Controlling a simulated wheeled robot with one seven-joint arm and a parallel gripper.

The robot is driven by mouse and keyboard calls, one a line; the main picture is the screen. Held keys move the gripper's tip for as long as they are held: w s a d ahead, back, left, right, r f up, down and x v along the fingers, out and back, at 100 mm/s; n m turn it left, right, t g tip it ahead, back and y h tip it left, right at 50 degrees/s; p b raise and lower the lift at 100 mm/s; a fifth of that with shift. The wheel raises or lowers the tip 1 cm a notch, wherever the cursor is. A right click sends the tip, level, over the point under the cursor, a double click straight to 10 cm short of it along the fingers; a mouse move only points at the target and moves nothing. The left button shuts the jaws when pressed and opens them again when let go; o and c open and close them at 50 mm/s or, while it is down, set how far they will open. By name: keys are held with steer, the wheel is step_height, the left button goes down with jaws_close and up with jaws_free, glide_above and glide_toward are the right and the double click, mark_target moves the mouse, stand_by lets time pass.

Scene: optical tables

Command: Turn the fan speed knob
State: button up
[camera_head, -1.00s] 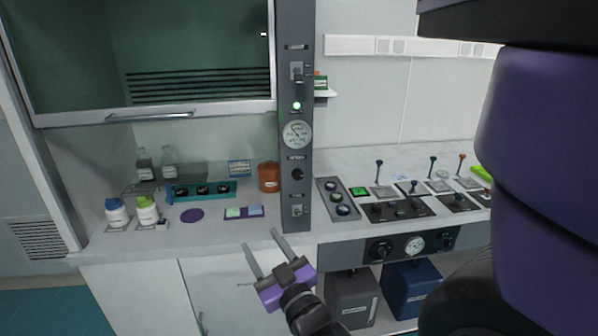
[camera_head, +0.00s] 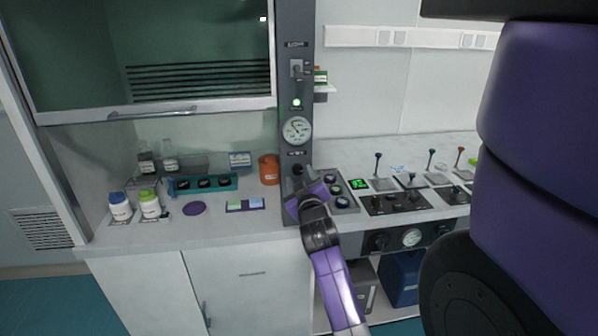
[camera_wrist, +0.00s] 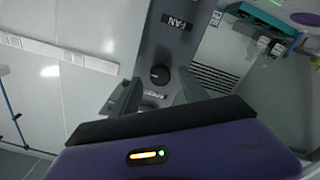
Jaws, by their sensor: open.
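The round black knob (camera_head: 297,169) is on the grey vertical panel (camera_head: 297,70), below the pressure gauge. In the head view, my gripper (camera_head: 301,181) is right in front of the knob's spot and partly covers it. In the wrist view, the knob (camera_wrist: 159,75) shows between and just beyond the fingertips of my gripper (camera_wrist: 157,86). The fingers are open and spread to either side of it, with nothing held. Whether a finger touches the knob cannot be told.
A gauge (camera_head: 297,130) and a green lamp (camera_head: 296,103) sit above the knob. An orange jar (camera_head: 269,170) stands left of the panel. A button box (camera_head: 343,203) is close on the right. Several levers stand farther right.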

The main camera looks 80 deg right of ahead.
mark_target(298, 169)
steer(key=shift+x, duration=1.4)
jaws_close()
steer(key=shift+m, duration=0.3)
steer(key=shift+f+m+b, duration=0.15)
steer(key=shift+m+b, duration=0.8)
steer(key=shift+m, duration=0.25)
steer(key=shift+m+b, duration=0.75)
steer(key=shift+m, duration=0.65)
